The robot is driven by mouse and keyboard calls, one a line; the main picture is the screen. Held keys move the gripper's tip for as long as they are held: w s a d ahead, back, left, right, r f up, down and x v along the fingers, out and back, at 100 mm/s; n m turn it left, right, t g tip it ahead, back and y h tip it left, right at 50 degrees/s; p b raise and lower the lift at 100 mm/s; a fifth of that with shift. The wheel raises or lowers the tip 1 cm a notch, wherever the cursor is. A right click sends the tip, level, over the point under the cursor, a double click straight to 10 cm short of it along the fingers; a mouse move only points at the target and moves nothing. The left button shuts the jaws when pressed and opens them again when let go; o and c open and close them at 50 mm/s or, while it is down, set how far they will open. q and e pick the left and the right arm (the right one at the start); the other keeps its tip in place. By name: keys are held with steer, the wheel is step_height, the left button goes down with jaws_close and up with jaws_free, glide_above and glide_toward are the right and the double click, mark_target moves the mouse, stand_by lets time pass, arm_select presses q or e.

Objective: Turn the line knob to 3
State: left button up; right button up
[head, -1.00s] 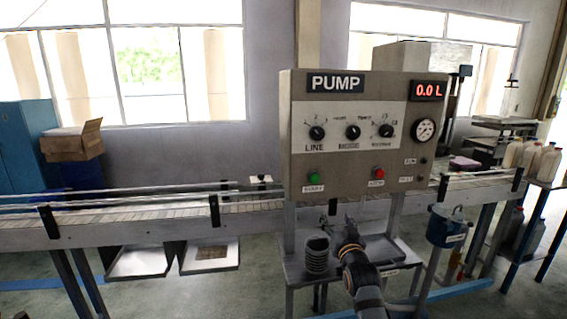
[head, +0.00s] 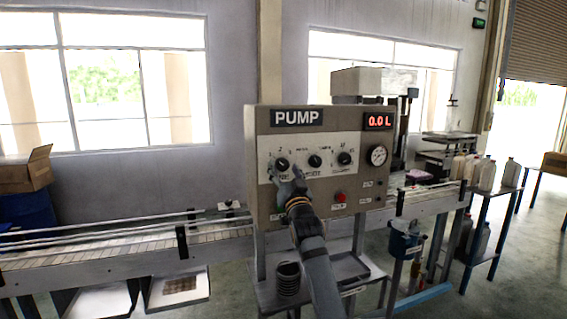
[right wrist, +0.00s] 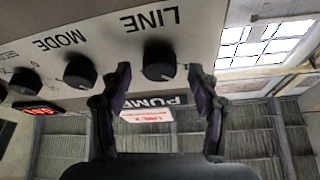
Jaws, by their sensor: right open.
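The pump panel (head: 252,215) is a beige box with a "PUMP" sign and a red "0.0 L" display. The black line knob (head: 282,164) is at the left of its row of knobs. My right gripper (head: 286,174) is open just in front of and below this knob. In the right wrist view, which is upside down, the line knob (right wrist: 159,62) shows between the two spread fingers (right wrist: 160,75), with gaps on both sides. I cannot read which number its pointer faces. My left gripper is not in view.
The mode knob (head: 315,161) is close to the right of the line knob. A red button (head: 340,197) and a gauge (head: 377,155) are farther right. A conveyor (head: 120,240) runs behind the panel.

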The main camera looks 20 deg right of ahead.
steer(key=shift+w+r, duration=0.2)
steer(key=shift+w, duration=0.4)
